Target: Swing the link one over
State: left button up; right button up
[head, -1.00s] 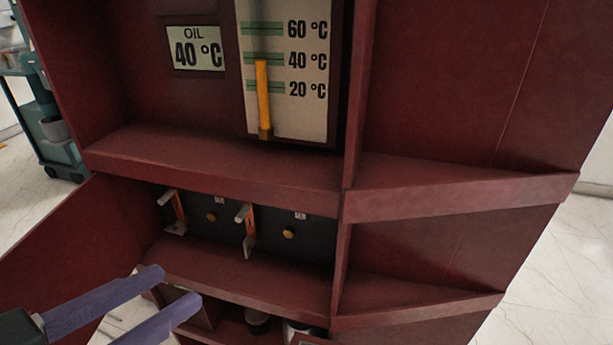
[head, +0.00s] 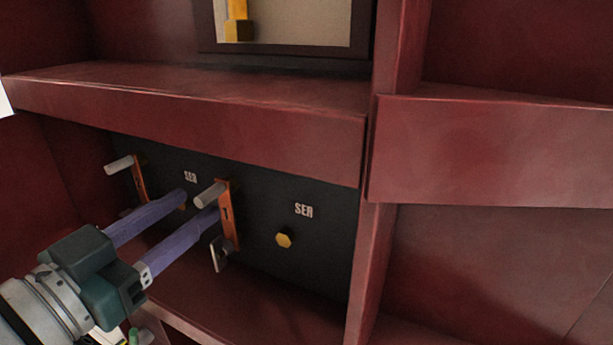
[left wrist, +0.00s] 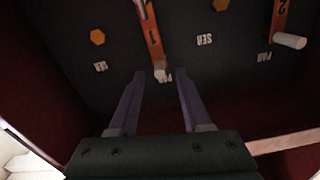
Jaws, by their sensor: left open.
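Two orange links with grey handles hang on a dark panel. In the left wrist view, link one (left wrist: 152,38) bears a "1" and link two (left wrist: 280,18) a "2". From the layout, link one seems to be the right-hand link (head: 228,218) in the head view, and link two the left-hand one (head: 140,182). My left gripper (head: 200,203) is open at link one, its purple fingers pointing at the panel. In the left wrist view link one's handle end (left wrist: 160,73) shows between the fingertips, with gaps both sides. My right gripper is not in view.
A yellow hex stud (head: 284,237) sits right of link one, below a SER label (head: 303,210). A red ledge (head: 200,115) overhangs the panel, and a red upright (head: 368,265) closes its right side. A red shelf (head: 270,295) lies below.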

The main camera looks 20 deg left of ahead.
aim_at(199, 204)
pick_arm(q)
jog(key=w, duration=0.4)
jog(key=shift+w+d, duration=0.2)
jog(key=shift+w, duration=0.2)
grip_shut()
dwell(1.1)
